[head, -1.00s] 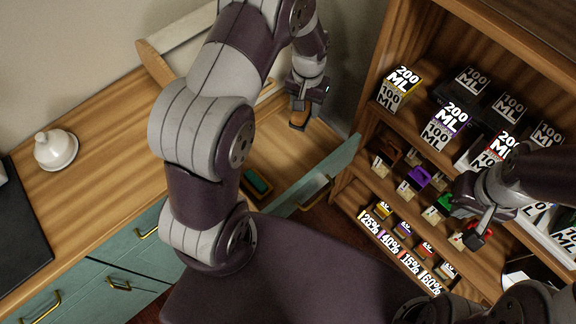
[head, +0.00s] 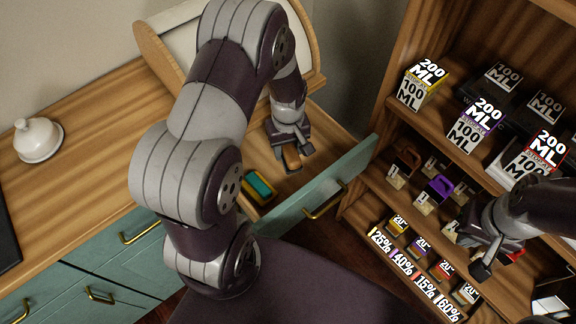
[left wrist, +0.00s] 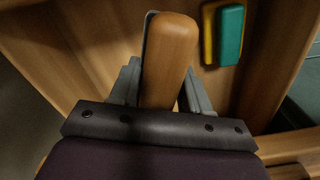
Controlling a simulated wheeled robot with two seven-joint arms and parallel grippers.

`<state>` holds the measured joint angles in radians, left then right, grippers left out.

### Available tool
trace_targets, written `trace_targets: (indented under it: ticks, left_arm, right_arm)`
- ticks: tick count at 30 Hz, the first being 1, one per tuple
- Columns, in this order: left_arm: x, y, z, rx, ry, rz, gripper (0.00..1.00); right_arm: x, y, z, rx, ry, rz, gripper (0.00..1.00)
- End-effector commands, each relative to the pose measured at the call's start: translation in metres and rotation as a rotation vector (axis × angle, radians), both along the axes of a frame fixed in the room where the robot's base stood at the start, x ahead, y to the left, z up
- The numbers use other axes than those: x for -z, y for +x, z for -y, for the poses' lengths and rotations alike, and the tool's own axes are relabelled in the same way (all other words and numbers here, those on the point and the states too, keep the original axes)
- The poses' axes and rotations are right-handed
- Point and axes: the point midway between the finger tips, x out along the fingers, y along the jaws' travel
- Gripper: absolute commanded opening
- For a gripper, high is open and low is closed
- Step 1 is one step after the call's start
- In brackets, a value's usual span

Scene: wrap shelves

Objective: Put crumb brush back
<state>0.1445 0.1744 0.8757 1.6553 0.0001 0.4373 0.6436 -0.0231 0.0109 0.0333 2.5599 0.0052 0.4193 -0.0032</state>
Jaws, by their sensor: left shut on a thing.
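My left gripper (head: 290,150) is shut on the crumb brush (head: 291,157), a brown wooden block-like piece. It hangs over the open drawer (head: 316,190) with the teal front. In the left wrist view the crumb brush (left wrist: 170,55) sits between the two grey fingers, its rounded wooden end pointing away. Whether it touches the drawer floor I cannot tell. My right gripper (head: 486,262) is in front of the shelves at the right; its fingers are too small and dark to judge.
A teal and yellow sponge-like block (head: 258,186) lies in the drawer; it also shows in the left wrist view (left wrist: 228,35). A white domed dish (head: 38,140) stands on the counter. Shelves of labelled boxes (head: 475,125) fill the right. A wooden bread box (head: 160,45) stands behind my left arm.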

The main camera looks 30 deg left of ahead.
Motion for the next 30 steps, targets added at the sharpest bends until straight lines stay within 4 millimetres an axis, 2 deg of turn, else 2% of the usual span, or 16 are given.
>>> trace_targets:
  ticks: [1, 3, 8, 14, 25, 26, 27, 30]
  left_arm:
    - [0.016, -0.001, 0.000, 0.000, 0.000, -0.004, 0.14]
    - [0.030, -0.001, 0.000, 0.001, 0.000, -0.003, 0.14]
    - [0.047, 0.000, 0.000, 0.002, 0.000, 0.000, 0.14]
    - [0.081, 0.000, 0.000, 0.002, 0.000, -0.001, 0.14]
    - [0.086, 0.000, 0.000, 0.002, 0.000, 0.001, 0.14]
    - [0.085, 0.001, 0.000, 0.003, 0.001, 0.002, 0.57]
    - [0.085, 0.001, 0.000, 0.003, 0.001, 0.002, 0.70]
    - [0.085, 0.000, 0.000, 0.003, 0.000, 0.001, 0.72]
  right_arm:
    - [0.003, 0.000, 0.000, 0.000, 0.000, 0.000, 0.00]
    - [0.004, 0.000, 0.000, 0.000, 0.000, 0.000, 0.00]
    - [0.006, 0.000, 0.000, 0.000, 0.000, 0.000, 0.00]
    - [0.010, 0.000, 0.000, 0.000, 0.000, 0.000, 0.00]
    - [0.012, 0.000, 0.000, 0.000, 0.000, 0.000, 0.00]
    - [0.011, 0.000, 0.000, 0.000, 0.000, 0.000, 0.00]
    - [0.011, 0.000, 0.000, 0.000, 0.000, 0.000, 0.00]
    - [0.011, 0.000, 0.000, 0.000, 0.000, 0.000, 0.00]
